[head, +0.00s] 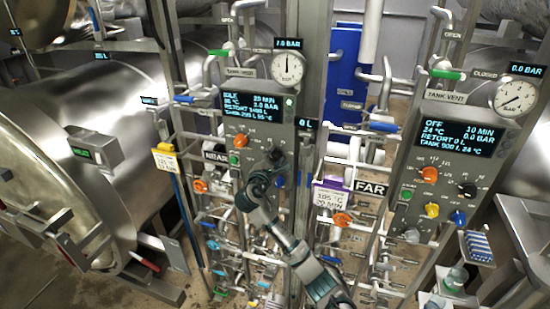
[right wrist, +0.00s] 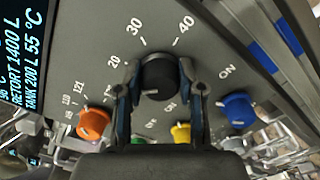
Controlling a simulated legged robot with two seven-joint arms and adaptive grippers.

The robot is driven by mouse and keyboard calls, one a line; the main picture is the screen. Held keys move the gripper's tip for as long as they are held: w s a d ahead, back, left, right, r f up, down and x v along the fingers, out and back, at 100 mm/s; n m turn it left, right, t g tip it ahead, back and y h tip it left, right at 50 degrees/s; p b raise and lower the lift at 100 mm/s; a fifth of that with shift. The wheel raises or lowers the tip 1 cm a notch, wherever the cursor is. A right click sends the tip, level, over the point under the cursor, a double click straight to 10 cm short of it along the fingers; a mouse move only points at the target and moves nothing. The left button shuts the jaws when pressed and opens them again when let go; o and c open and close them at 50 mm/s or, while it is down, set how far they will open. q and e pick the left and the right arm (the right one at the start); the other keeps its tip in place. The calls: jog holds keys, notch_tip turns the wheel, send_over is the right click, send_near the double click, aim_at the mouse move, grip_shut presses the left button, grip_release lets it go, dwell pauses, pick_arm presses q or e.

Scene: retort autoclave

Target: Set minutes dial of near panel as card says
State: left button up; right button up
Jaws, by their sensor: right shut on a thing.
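The near panel (head: 232,137) stands mid-picture with a lit display (head: 252,107); its first line seems to read IDLE and 20 MIN. The black minutes dial (right wrist: 157,75) has marks 20, 30 and 40 around it in the right wrist view. My right gripper (right wrist: 158,82) is shut on this dial, one finger on each side. In the head view the gripper (head: 271,168) covers the panel's lower right. A yellow-topped card (head: 166,161) hangs left of the panel, its text too small to read surely. A purple-topped card (head: 331,196) seems to read 105 °C, 20 MIN. My left gripper is out of view.
An orange knob (right wrist: 93,122), a yellow knob (right wrist: 181,133) and a blue knob (right wrist: 237,110) sit close around the dial. The far panel (head: 452,155) stands at right. Pipes and valve handles crowd the space below the panels.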

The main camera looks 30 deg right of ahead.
jog(key=n, duration=0.2)
jog(key=f+n, duration=0.1)
jog(key=n, duration=0.1)
jog(key=shift+w+a+n, duration=0.1)
jog(key=shift+n, duration=1.6)
jog(key=o, duration=1.1)
jog(key=shift+o, duration=0.2)
jog(key=shift+w+r, duration=0.1)
jog(key=shift+r, duration=0.05)
jog(key=shift+r, duration=0.1)
jog(key=v, duration=1.2)
